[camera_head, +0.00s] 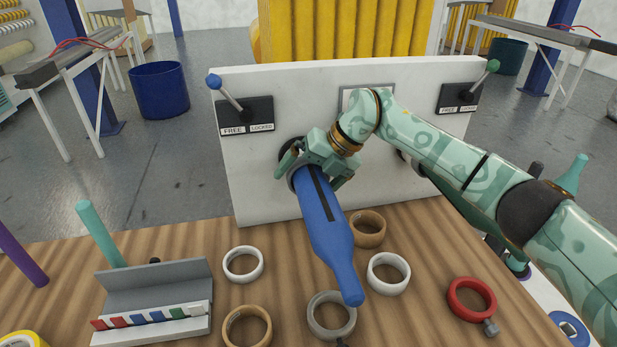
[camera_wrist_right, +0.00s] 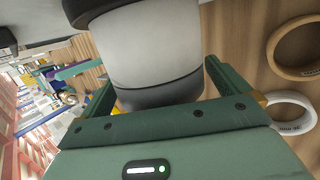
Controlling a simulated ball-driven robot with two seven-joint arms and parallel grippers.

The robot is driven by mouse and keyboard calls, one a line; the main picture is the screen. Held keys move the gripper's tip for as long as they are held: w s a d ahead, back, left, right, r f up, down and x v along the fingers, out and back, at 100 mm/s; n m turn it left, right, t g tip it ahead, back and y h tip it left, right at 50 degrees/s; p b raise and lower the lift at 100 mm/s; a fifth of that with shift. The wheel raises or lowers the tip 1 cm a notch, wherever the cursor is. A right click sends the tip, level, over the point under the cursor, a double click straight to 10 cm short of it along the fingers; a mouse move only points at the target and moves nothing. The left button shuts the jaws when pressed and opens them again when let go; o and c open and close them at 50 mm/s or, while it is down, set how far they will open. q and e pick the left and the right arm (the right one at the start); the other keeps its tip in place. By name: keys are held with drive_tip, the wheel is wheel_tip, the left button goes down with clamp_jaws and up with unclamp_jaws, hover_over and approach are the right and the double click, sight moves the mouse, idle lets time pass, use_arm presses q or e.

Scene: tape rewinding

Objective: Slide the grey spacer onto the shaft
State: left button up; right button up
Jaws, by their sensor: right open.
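The blue shaft (camera_head: 328,235) juts from the white panel (camera_head: 260,190) toward the camera, its tapered tip lowest over the table. A grey ring (camera_head: 293,181), apparently the grey spacer, is around the shaft near the panel, partly hidden by my gripper. My right gripper (camera_head: 312,172) straddles the shaft there with its fingers open. In the right wrist view a pale grey cylinder with dark bands (camera_wrist_right: 150,50) lies between the open fingers (camera_wrist_right: 157,90); I cannot tell whether they touch it. My left gripper is not in view.
The wooden table holds white rings (camera_head: 243,280) (camera_head: 388,289), cardboard rings (camera_head: 247,342) (camera_head: 368,244), a grey collar with a screw (camera_head: 331,332) and a red collar (camera_head: 471,314). A grey holder (camera_head: 150,290) stands left. Levers (camera_head: 230,95) (camera_head: 480,75) sit on the panel.

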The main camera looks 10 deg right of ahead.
drive_tip(key=p+v, duration=0.4)
drive_tip(key=v, duration=1.2)
drive_tip(key=shift+r, duration=0.1)
